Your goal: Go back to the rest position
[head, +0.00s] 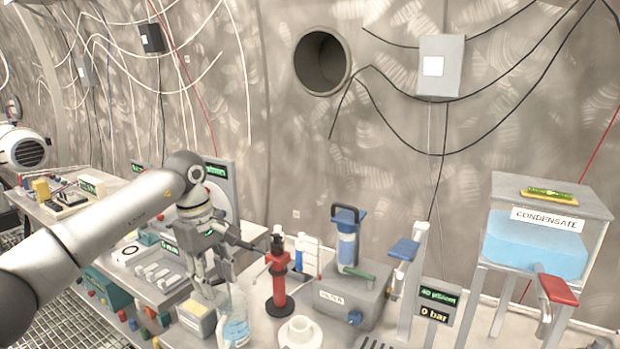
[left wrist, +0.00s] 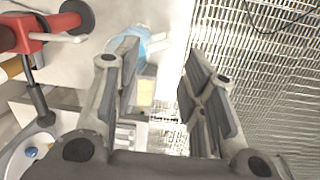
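My left arm reaches in from the left in the head view. My left gripper (head: 214,284) points down over the bench, just above and behind a clear bottle with blue liquid (head: 236,328). In the left wrist view the two fingers of the gripper (left wrist: 160,72) are spread wide with nothing between the pads. The blue bottle (left wrist: 147,42) shows there beside the left finger, partly hidden by it. My right gripper is in neither view.
A red stand (head: 279,285), a white round piece (head: 299,332) and a filter unit (head: 350,296) stand right of the gripper. Farther right is the condensate tank (head: 537,245). A control panel (head: 155,275) lies left. Metal grating (left wrist: 265,80) lies beyond the bench edge.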

